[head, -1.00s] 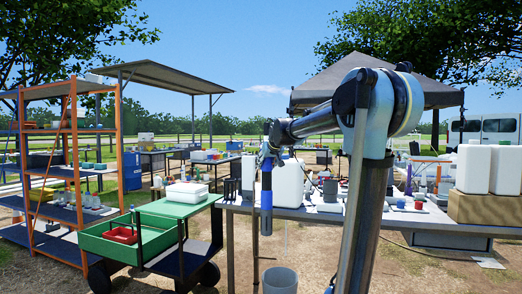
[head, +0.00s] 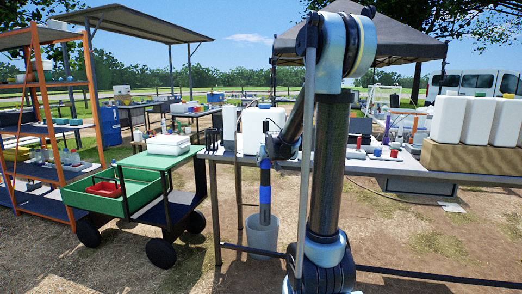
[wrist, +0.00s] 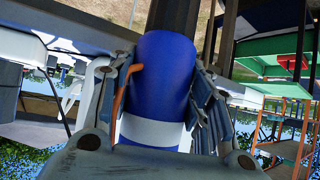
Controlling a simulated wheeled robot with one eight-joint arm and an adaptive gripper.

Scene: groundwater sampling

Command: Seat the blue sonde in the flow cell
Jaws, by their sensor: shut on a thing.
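The blue sonde (head: 265,186) hangs upright from my gripper (head: 266,160) in the head view, in front of the table edge. It is a dark tube with a bright blue band. In the wrist view, my gripper (wrist: 167,98) is shut around the sonde's blue and white body (wrist: 166,75), with a finger on each side. The sonde's lower end overlaps a pale translucent bucket (head: 262,238) under the table edge; I cannot tell whether it is inside or in front. I cannot make out the flow cell for certain.
A long grey table (head: 222,155) crosses behind my arm, with white containers (head: 258,128) and small bottles on it. A green cart (head: 140,190) with a red tray (head: 103,189) stands left, beside an orange shelf rack (head: 48,110). Bare ground lies in front.

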